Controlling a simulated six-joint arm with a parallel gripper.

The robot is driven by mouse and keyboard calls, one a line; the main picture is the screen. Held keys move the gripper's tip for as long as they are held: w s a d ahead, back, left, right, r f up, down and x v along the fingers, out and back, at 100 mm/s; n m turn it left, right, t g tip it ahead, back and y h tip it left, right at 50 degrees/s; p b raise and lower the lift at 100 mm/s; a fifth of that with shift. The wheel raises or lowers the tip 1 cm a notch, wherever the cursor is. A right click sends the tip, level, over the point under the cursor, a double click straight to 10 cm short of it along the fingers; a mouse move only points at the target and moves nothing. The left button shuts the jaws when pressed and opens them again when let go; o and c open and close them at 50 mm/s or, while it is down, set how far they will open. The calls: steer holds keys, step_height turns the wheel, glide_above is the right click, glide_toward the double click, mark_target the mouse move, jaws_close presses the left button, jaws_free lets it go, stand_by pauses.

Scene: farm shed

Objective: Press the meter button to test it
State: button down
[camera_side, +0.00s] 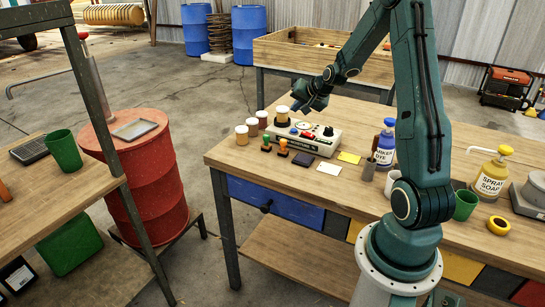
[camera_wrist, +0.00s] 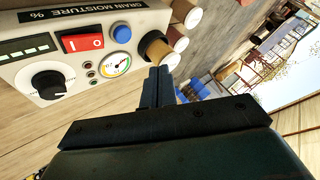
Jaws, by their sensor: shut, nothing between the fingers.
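The white grain moisture meter (camera_side: 322,146) stands on the wooden bench (camera_side: 235,162). A gauge (camera_wrist: 117,65) sits beside the button. My gripper (camera_wrist: 158,72) is shut and empty; its fingertips appear close to the cup in the picture, off to the side of the button.
Sample jars (camera_side: 242,135) stand left of the meter. Small green and orange-handled stamps (camera_side: 283,148) are in front of it. Bare bench lies at the front left.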

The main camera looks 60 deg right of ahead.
mark_target(296, 132)
steer(key=shift+f, duration=2.55)
steer(key=shift+f, duration=0.9)
stand_by(1.3)
steer(key=shift+r, duration=0.85)
steer(key=shift+r, duration=0.1)
steer(key=shift+r, duration=2.45)
